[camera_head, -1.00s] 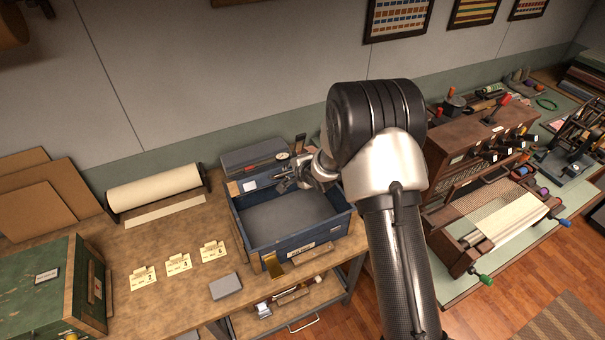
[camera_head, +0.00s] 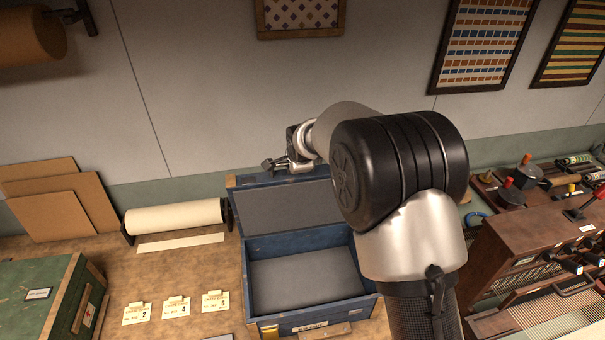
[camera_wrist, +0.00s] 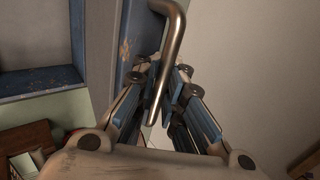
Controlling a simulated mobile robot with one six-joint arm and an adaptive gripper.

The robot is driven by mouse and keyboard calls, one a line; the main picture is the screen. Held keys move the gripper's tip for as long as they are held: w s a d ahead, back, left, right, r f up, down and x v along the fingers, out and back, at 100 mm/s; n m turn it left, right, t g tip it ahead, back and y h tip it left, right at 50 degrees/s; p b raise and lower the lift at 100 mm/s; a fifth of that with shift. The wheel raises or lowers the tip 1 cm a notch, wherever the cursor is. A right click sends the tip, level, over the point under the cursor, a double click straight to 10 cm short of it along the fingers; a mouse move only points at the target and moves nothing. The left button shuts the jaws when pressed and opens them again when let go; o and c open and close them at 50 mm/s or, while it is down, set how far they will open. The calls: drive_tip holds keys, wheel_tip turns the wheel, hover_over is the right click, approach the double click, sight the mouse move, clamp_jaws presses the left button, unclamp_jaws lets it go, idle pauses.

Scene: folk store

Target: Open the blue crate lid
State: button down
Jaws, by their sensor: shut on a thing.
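The blue crate (camera_head: 262,290) stands open on the workbench, its grey floor showing. Its lid (camera_head: 285,207) stands raised along the back edge, its grey inner face toward the head camera. My gripper (camera_head: 280,165) is at the lid's upper edge. In the wrist view my gripper (camera_wrist: 168,98) has its fingers around a bent metal handle (camera_wrist: 174,45) and is shut on it. The handle runs beside the lid's blue edge (camera_wrist: 128,45). My arm hides the lid's right end in the head view.
A paper roll (camera_head: 175,216) lies left of the crate, with number cards (camera_head: 176,309) in front. A green box (camera_head: 35,305) stands at the left. Brown boards (camera_head: 50,205) lean on the wall. A wooden cabinet (camera_head: 530,250) stands at the right.

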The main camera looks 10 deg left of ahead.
drive_tip(key=shift+w+a+r, duration=0.15)
drive_tip(key=shift+w+r, duration=0.15)
drive_tip(key=shift+w, duration=0.45)
drive_tip(key=shift+w+a+r, duration=0.1)
drive_tip(key=shift+w+r, duration=0.05)
drive_tip(key=shift+w, duration=0.1)
drive_tip(key=c, duration=1.9)
unclamp_jaws()
drive_tip(key=shift+s, duration=0.1)
drive_tip(key=shift+o, duration=1.1)
drive_tip(key=v, duration=1.1)
drive_tip(key=shift+s+r, duration=0.2)
drive_tip(key=shift+s, duration=0.15)
